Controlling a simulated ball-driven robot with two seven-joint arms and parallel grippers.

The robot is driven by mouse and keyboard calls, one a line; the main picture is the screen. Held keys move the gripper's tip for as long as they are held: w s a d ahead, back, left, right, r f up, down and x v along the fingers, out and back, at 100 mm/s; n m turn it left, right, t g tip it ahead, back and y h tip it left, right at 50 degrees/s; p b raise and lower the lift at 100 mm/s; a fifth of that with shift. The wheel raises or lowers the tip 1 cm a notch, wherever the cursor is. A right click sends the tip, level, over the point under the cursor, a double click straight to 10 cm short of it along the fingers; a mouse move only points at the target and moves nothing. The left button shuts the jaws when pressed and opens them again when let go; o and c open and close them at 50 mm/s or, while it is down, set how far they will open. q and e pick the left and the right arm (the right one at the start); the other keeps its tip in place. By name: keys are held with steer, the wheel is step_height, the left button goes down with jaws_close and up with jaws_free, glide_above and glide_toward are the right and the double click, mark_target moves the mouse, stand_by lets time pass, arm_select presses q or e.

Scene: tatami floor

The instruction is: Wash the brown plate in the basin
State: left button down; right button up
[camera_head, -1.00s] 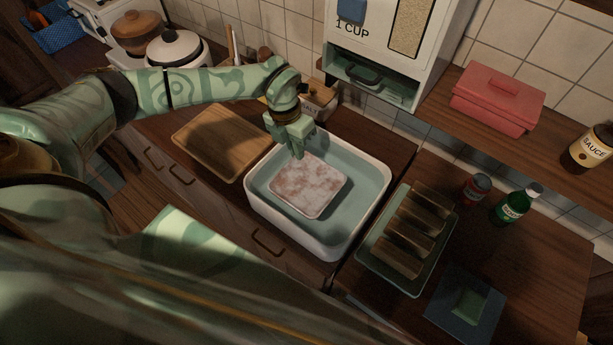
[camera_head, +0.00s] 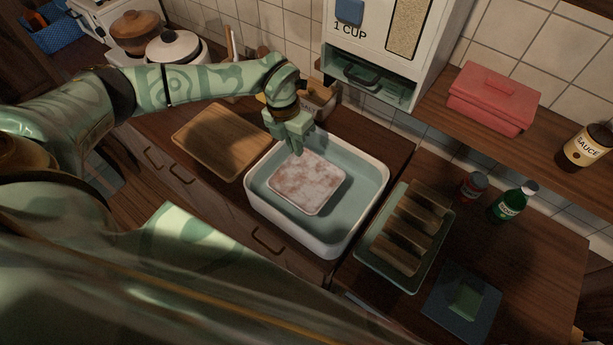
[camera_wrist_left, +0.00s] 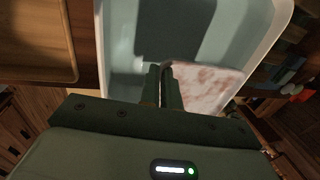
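The square plate (camera_head: 306,184), pale with brown blotches over its face, lies in the white basin (camera_head: 262,205) with bluish-green inside. It also shows in the left wrist view (camera_wrist_left: 207,86). My left gripper (camera_head: 298,150) reaches down from above to the plate's far-left edge. In the left wrist view its two fingers (camera_wrist_left: 162,84) are close together, with the plate's edge at them; they look closed on that edge, though the grip itself is partly hidden by the fingers. My right gripper is not in view.
A wooden board (camera_head: 222,140) lies left of the basin. On the right stand a rack tray (camera_head: 371,252) with several brown slats, a green sponge (camera_head: 467,297) on a dark mat, a red can (camera_head: 473,186) and a green bottle (camera_head: 512,204). A rice dispenser (camera_head: 385,45) stands behind.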

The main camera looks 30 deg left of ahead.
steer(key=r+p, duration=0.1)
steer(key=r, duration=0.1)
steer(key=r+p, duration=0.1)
steer(key=p, duration=0.1)
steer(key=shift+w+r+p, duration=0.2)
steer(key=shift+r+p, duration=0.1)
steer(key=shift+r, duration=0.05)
